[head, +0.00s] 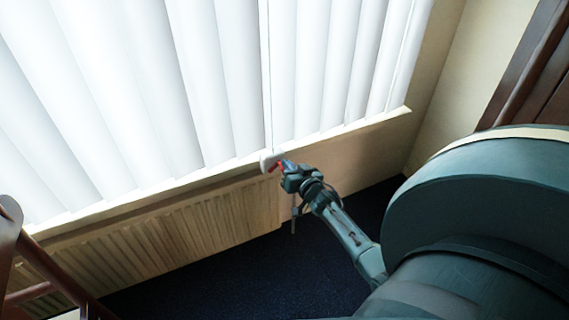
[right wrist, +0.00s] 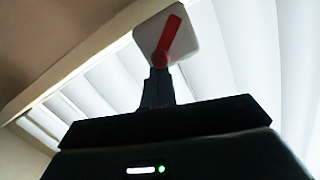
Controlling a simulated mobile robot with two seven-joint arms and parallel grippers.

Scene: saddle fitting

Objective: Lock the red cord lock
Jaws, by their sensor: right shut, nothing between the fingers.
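The red cord lock is a small red lever (right wrist: 168,40) on a white plate (right wrist: 190,40) in the right wrist view. In the head view its white plate (head: 267,158) sits at the sill's front edge, with a bit of red beside my gripper. My right gripper (head: 284,166) is shut and empty, right at the lock. In the right wrist view the dark fingers (right wrist: 158,75) reach up to the lever's lower, rounded end; I cannot tell whether they touch it. The lever slants up to the right there. My left gripper is not in view.
White vertical blinds (head: 130,90) cover the window above a pale sill (head: 150,190). A thin cord (head: 267,80) runs down the blinds to the lock. A ribbed radiator (head: 190,235) stands below. Dark brown wooden furniture is at the lower left and upper right. Dark blue carpet (head: 240,285) is clear.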

